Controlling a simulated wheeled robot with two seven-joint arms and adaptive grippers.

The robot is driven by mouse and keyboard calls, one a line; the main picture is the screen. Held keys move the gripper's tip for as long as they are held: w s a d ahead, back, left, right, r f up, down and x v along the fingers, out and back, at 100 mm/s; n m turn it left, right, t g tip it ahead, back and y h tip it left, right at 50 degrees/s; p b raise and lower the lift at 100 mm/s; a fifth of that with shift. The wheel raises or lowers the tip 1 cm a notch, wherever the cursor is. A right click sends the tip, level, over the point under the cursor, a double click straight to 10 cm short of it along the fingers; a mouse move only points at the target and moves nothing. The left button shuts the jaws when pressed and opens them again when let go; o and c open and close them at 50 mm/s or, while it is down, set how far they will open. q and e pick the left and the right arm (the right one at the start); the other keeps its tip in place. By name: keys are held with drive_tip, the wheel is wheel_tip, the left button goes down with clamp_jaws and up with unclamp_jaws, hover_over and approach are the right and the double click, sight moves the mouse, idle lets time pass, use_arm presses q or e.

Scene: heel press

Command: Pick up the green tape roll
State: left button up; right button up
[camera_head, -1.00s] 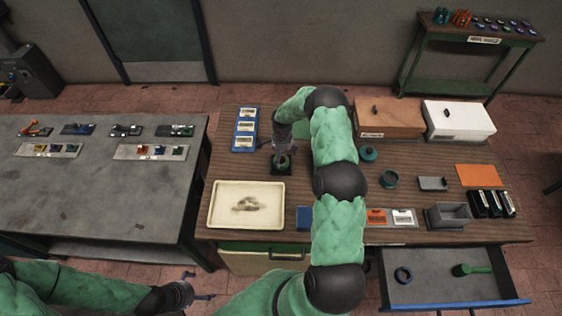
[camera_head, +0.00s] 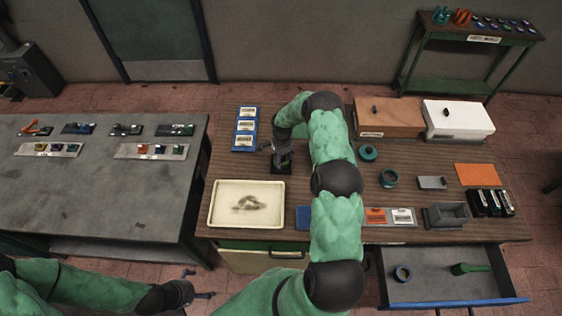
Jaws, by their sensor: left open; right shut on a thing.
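A teal-green ring (camera_head: 389,178) stands on the wooden table right of my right arm; it looks most like the green tape roll, though I cannot be sure. A darker ring (camera_head: 402,273) lies in the open drawer. My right gripper (camera_head: 281,160) is low over a small black square base (camera_head: 283,168) on the table's left half. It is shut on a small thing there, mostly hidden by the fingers. My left gripper (camera_head: 199,284) is open and empty, low in front of the grey table, away from the rings.
A cream tray (camera_head: 214,205) with a dark smudge lies in front of the black base. A teal knobbed lid (camera_head: 368,153) and a grey box (camera_head: 447,216) stand to the right. The open drawer (camera_head: 440,291) also holds a green handled thing (camera_head: 469,268). The grey table (camera_head: 100,200) is at left.

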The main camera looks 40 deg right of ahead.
drive_tip(key=shift+w+d+r, duration=0.1)
drive_tip(key=shift+r, duration=0.4)
drive_tip(key=shift+c, duration=0.7)
drive_tip(key=shift+r+b, duration=0.7)
drive_tip(key=shift+r, duration=0.25)
drive_tip(key=s+a+r+b, duration=0.2)
drive_tip(key=s+a+r, duration=0.1)
drive_tip(key=s+r, duration=0.7)
drive_tip(key=shift+s+a+n, duration=0.4)
drive_tip(key=shift+s, duration=0.8)
drive_tip(key=w+d+f+n+p, duration=0.1)
drive_tip(key=w+n, duration=0.1)
drive_tip(key=w, duration=0.1)
drive_tip(key=w+d+f+n+p, duration=0.1)
drive_tip(key=w+n, duration=0.2)
drive_tip(key=w, duration=0.1)
drive_tip(key=w+d+f+n+p, duration=0.1)
drive_tip(key=w+n+p, duration=0.1)
drive_tip(key=w, duration=0.1)
drive_tip(key=shift+w, duration=0.35)
drive_tip(key=shift+n, duration=0.8)
drive_tip(key=shift+w+d+f+b, duration=0.15)
drive_tip(key=shift+w+f, duration=0.1)
drive_tip(key=shift+f, duration=0.75)
drive_tip(key=shift+w+a+f+b, duration=0.1)
drive_tip(key=shift+w+f+b, duration=0.15)
drive_tip(key=shift+f, duration=0.75)
drive_tip(key=shift+w+d+f+b, duration=0.1)
drive_tip(key=shift+w+f, duration=0.2)
drive_tip(key=shift+f, duration=0.7)
